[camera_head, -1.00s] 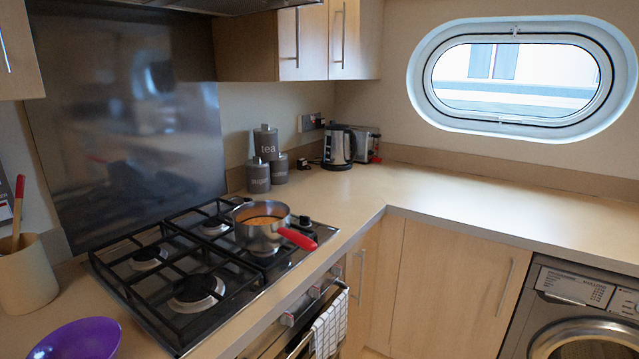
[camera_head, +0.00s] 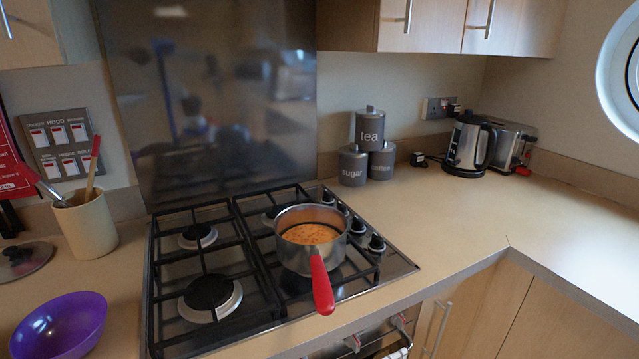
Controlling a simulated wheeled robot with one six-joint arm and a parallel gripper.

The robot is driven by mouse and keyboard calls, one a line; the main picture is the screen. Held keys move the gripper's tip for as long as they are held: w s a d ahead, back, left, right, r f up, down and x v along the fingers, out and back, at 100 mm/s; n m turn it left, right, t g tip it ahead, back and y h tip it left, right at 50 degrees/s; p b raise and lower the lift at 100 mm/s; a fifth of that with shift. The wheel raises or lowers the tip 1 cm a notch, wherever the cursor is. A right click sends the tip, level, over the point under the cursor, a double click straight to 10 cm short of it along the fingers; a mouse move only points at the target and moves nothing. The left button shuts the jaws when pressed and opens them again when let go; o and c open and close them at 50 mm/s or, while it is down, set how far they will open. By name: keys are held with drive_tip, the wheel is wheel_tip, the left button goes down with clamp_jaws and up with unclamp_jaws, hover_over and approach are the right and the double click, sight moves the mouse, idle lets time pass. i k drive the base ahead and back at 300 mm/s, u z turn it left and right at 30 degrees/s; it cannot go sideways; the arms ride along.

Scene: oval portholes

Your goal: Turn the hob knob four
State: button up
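The gas hob (camera_head: 216,322) is set in the worktop, with black pan supports over its burners. A row of dark hob knobs runs along its right side. The nearest knob (camera_head: 377,243) and the one behind it (camera_head: 358,226) show clearly; others farther back are partly hidden by the saucepan. I cannot read any numbers on the knobs. A steel saucepan (camera_head: 295,257) with orange food stands on the right burners, its red handle (camera_head: 321,284) pointing toward me, just left of the knobs. My gripper is not in view.
Grey canisters (camera_head: 352,166) stand behind the hob, and a kettle (camera_head: 469,147) and toaster (camera_head: 512,147) farther right. A purple bowl (camera_head: 60,326) and a utensil pot (camera_head: 88,227) are at left. The worktop (camera_head: 455,222) right of the knobs is clear. Oven knobs (camera_head: 402,324) sit below the edge.

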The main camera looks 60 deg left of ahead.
sight(327, 197)
drive_tip(key=u, duration=0.65)
drive_tip(key=i, duration=0.75)
drive_tip(key=u, duration=1.1)
drive_tip(key=i, duration=0.35)
drive_tip(key=u, duration=0.35)
